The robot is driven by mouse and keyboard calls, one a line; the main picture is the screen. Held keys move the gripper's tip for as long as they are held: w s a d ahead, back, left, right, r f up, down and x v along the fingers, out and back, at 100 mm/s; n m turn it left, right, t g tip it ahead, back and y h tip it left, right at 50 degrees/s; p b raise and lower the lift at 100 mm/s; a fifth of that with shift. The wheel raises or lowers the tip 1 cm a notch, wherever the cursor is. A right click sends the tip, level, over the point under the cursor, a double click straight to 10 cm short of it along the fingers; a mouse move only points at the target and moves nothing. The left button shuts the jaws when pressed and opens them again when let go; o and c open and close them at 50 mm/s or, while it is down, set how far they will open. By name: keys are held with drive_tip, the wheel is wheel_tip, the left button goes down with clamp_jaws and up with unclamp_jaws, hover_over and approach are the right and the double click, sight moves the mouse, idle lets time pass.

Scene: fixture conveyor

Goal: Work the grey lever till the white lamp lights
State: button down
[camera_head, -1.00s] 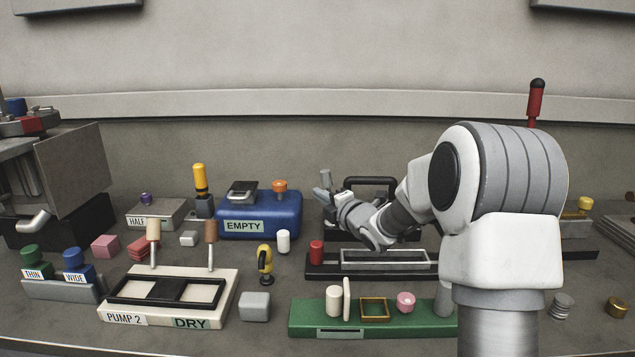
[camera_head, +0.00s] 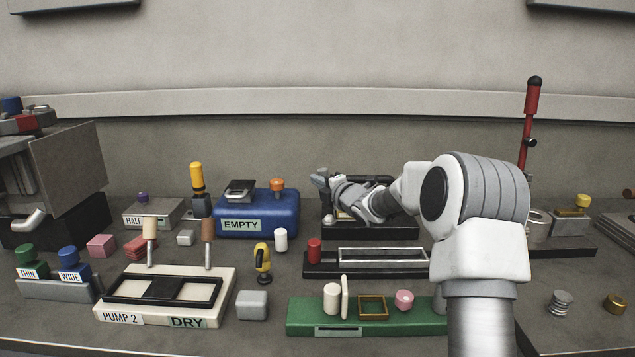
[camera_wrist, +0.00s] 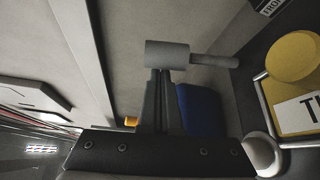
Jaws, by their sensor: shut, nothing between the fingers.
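The grey lever's cylindrical handle (camera_wrist: 167,54) lies crosswise at the fingertips in the wrist view, with a thinner grey rod running right from it. My gripper (camera_wrist: 160,76) is shut and empty, its tips right at the handle; I cannot tell whether they touch. In the head view my gripper (camera_head: 320,182) is at the back of the bench, by the dark lever unit, and mostly hides the lever. A white dome (camera_wrist: 264,154), which looks like the lamp, is at lower right in the wrist view. It shows no clear glow. It seems to show small in the head view (camera_head: 329,219).
A yellow round part (camera_wrist: 292,56) with a partly cut-off label is beside the lever. The blue box (camera_head: 257,213) marked EMPTY stands just left of my gripper. A black base with a red knob (camera_head: 314,249) lies in front. A tall red-handled lever (camera_head: 531,100) stands at right.

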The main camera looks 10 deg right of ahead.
drive_tip(key=shift+d, duration=0.1)
idle(0.3)
drive_tip(key=shift+d+m, duration=0.2)
drive_tip(key=shift+m, duration=0.1)
